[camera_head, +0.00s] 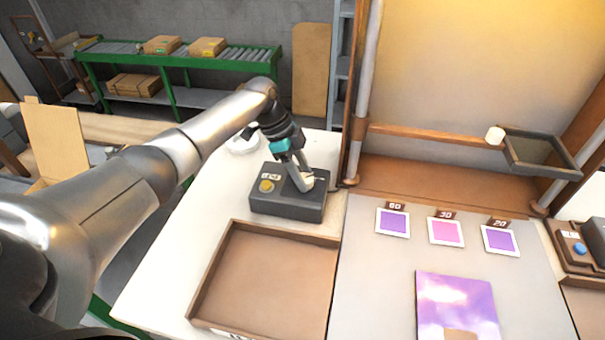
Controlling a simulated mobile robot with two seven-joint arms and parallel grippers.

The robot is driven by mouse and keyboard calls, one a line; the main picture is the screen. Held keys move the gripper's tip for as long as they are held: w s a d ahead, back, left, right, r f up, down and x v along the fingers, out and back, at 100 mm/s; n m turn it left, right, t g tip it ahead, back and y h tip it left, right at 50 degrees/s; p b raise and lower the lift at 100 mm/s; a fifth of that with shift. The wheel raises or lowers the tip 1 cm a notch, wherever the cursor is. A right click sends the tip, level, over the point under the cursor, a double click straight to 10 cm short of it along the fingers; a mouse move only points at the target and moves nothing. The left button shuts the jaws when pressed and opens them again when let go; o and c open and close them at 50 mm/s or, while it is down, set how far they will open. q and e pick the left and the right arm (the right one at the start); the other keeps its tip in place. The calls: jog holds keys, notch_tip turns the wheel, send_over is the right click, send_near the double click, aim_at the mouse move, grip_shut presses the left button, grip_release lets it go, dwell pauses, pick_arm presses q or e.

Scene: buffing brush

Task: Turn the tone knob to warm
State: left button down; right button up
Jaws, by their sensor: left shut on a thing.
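A dark grey control box (287,205) stands on the white table left of the centre of the head view. A yellow round button (266,186) and a small label are on its top left. My left gripper (302,182) reaches down onto the right part of the box's top. It is shut on a pale knob (309,181), taken to be the tone knob, which the fingers partly hide. The knob's pointer and markings are too small to read. My right gripper is out of view.
An empty brown tray (222,262) lies in front of the box. Three colour swatches (445,232) and a purple picture (457,306) lie on the grey mat. A wooden frame with a post stands right of the gripper. Another box with a blue button (580,249) is at far right.

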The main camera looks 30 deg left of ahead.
pick_arm(q)
jog(key=shift+c, duration=1.5)
grip_release()
jog(key=p+v, duration=0.1)
jog(key=v, duration=1.4)
jog(key=shift+r+p, duration=0.15)
jog(key=shift+p, duration=0.15)
